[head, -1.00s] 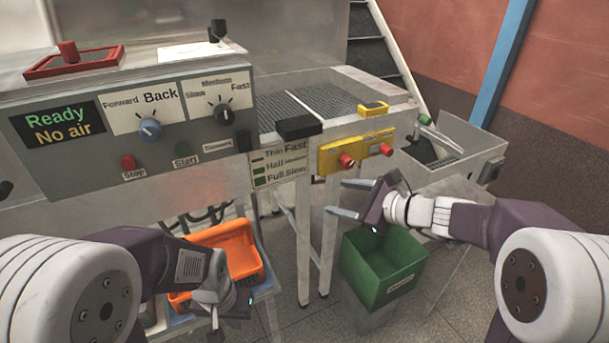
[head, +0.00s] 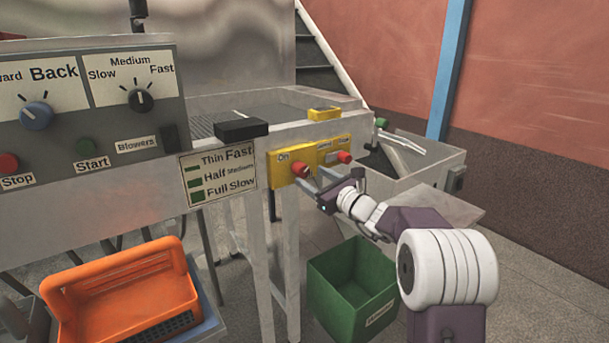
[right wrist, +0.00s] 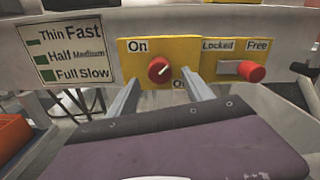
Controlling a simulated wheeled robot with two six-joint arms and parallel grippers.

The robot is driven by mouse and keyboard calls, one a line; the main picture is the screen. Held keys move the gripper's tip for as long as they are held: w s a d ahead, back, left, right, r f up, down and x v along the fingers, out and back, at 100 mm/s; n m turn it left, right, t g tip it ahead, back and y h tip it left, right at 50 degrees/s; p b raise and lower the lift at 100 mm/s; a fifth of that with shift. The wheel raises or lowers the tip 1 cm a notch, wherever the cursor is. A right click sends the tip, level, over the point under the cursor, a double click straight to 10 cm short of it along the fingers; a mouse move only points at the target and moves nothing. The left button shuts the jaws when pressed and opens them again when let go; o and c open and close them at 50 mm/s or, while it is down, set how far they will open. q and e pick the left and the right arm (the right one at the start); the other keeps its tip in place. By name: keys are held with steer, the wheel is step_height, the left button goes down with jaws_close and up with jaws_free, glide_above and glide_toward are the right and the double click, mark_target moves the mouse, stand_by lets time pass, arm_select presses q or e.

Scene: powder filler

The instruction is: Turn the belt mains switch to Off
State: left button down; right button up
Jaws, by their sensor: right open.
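The belt mains switch is a round red knob (head: 300,170) on a yellow plate (head: 277,172) fixed to the front rail of the belt frame. It also shows in the right wrist view (right wrist: 159,69), with "On" at its upper left and a label at its lower right partly hidden by a finger. I cannot clearly tell which way the knob points. My right gripper (head: 311,178) is open and reaches toward the plate. In the right wrist view its fingers (right wrist: 160,84) stand left and right of the knob, with gaps to it. My left gripper is out of view.
A second red knob (head: 345,157), labelled Locked and Free, sits just right of the switch. A black block (head: 241,129) sits above on the rail. A green bin (head: 352,287) stands below, an orange basket (head: 120,291) at lower left. A grey control panel (head: 85,110) is left.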

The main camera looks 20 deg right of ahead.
mark_target(304, 173)
steer(key=x, duration=0.4)
steer(key=shift+w, duration=0.1)
jaws_close()
steer(key=shift+f+n+b, duration=0.2)
steer(key=shift+n+b, duration=0.1)
steer(key=shift+b, duration=0.2)
steer(key=n+b, duration=0.9)
steer(key=b, duration=0.2)
steer(key=shift+f, duration=0.1)
steer(key=n+b, duration=0.3)
steer(key=n, duration=0.1)
steer(key=shift+n, duration=0.3)
steer(key=shift+n+b, duration=1.15)
steer(key=shift+n, duration=0.65)
